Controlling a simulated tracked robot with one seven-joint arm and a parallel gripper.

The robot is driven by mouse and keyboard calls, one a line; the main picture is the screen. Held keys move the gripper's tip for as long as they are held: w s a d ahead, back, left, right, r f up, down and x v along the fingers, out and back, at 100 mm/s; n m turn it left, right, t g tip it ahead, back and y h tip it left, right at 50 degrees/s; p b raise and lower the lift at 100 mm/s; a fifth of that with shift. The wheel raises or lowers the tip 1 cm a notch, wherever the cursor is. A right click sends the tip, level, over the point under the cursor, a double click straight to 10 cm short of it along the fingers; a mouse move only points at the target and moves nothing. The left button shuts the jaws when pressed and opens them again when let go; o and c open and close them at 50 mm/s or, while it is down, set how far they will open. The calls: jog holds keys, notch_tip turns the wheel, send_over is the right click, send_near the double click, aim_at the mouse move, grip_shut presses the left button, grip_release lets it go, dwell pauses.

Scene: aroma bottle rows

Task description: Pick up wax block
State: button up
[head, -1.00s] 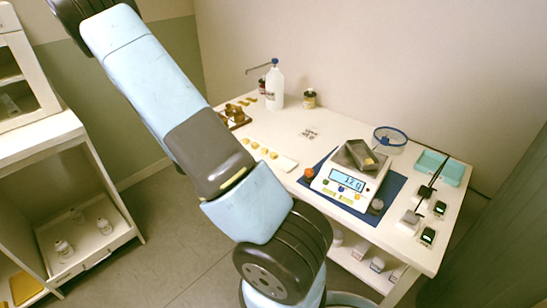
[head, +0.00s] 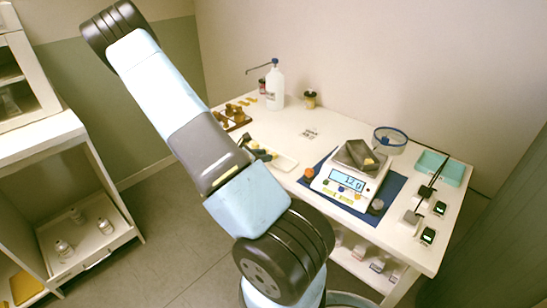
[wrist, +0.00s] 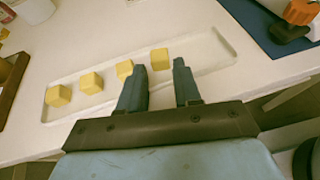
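Several yellow wax blocks stand in a row on a long white tray (wrist: 215,60) in the wrist view. The rightmost wax block (wrist: 159,58) shows in the gap between my fingertips, slightly beyond them. Another wax block (wrist: 124,68) is just left of the left finger, which partly covers it. Two more, a wax block (wrist: 91,83) and a wax block (wrist: 58,95), stand further left. My gripper (wrist: 160,66) is open and holds nothing. In the head view my gripper (head: 262,153) is over the left part of the tray (head: 286,162), and the blocks are hidden.
A scale (head: 345,185) reading 12 g stands on a blue mat (head: 393,186) right of the tray, bearing a grey dish (head: 352,156) with a yellow piece. A wooden rack (head: 238,116) and a white pump bottle (head: 274,88) stand behind. The table's front edge is close.

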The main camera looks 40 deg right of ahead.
jog(key=shift+x, duration=2)
grip_shut()
